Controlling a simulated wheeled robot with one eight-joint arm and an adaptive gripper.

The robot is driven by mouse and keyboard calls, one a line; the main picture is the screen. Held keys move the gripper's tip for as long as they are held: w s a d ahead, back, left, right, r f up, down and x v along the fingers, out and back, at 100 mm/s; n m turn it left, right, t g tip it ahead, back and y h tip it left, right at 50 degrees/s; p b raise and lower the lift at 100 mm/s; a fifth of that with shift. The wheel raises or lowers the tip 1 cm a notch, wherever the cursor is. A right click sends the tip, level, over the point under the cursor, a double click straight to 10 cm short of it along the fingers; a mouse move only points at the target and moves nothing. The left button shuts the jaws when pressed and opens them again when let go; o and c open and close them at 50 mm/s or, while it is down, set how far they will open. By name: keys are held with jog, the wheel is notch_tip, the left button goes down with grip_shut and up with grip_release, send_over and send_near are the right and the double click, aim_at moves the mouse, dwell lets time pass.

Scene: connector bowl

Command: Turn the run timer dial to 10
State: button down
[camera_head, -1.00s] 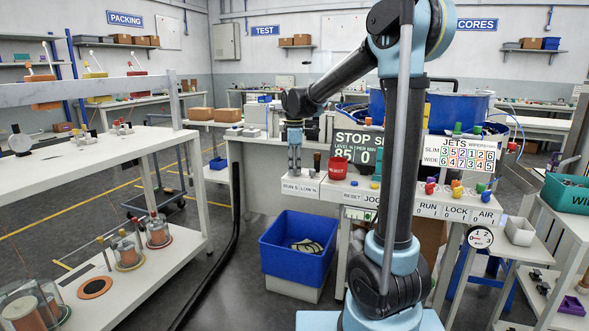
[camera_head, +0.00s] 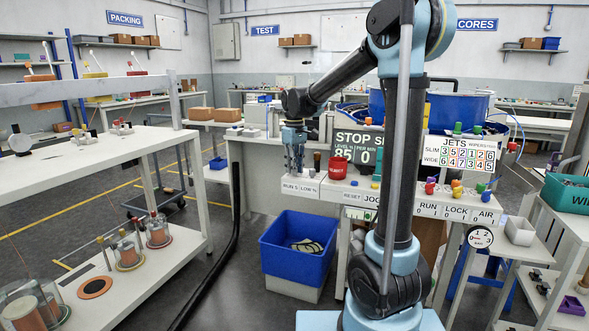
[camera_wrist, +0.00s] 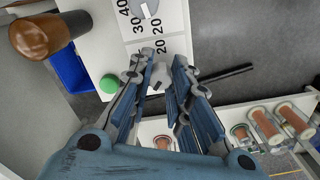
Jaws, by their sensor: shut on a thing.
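My gripper (camera_head: 294,158) is over the left end of the control bench, above the small panel labelled RUN S (camera_head: 290,187). In the wrist view my gripper (camera_wrist: 160,85) has its two fingers on either side of a small grey-white dial knob (camera_wrist: 158,74), shut on it. The fingers hide much of the knob and its scale, so its setting cannot be read. Printed numerals, including 20, 30 and 40, show beside it. A second dial with a white pointer (camera_wrist: 145,10) lies just beyond, at the top of the wrist view.
A green button (camera_wrist: 109,83) and a brown rounded knob (camera_wrist: 45,35) stand close to my fingers. A red cup (camera_head: 338,167) is right of my gripper. A blue bin (camera_head: 298,245) stands below the bench. White shelving with spools (camera_head: 130,253) is at left.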

jog(key=m, duration=0.5)
jog(key=shift+w+m, duration=0.1)
jog(key=shift+m, duration=2.4)
jog(key=c, duration=1.5)
grip_release()
jog(key=shift+o, duration=0.2)
notch_tip(320, 180, up, 12)
